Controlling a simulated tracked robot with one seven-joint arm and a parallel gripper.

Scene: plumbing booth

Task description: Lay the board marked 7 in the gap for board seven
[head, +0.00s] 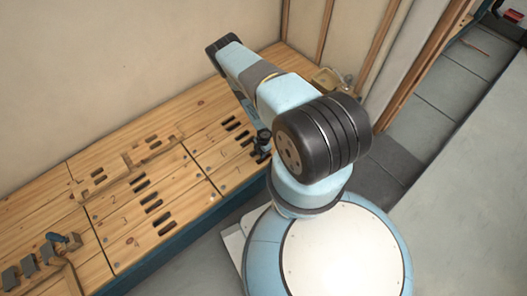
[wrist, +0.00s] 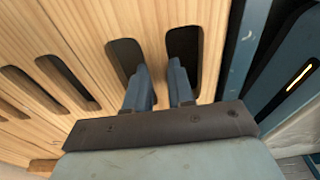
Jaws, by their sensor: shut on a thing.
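My gripper (wrist: 160,78) is shut in the wrist view, one finger in each of two dark slots. The narrow wooden strip between those slots is in its grip, part of a slotted pale board (wrist: 82,42). In the head view my gripper (head: 262,150) is low at the right part of the wooden deck, near its front edge. The slotted board (head: 222,160) lies under and left of it. Faint digits show on the boards, but I cannot read a sure 7. I cannot make out the gap for board seven; my arm hides part of the deck.
More slotted boards (head: 125,215) lie to the left. Grey blocks (head: 30,265) and a small blue and brown object (head: 66,241) sit at the far left. A wall (head: 130,60) stands behind the deck. Grey floor (head: 185,265) is clear in front.

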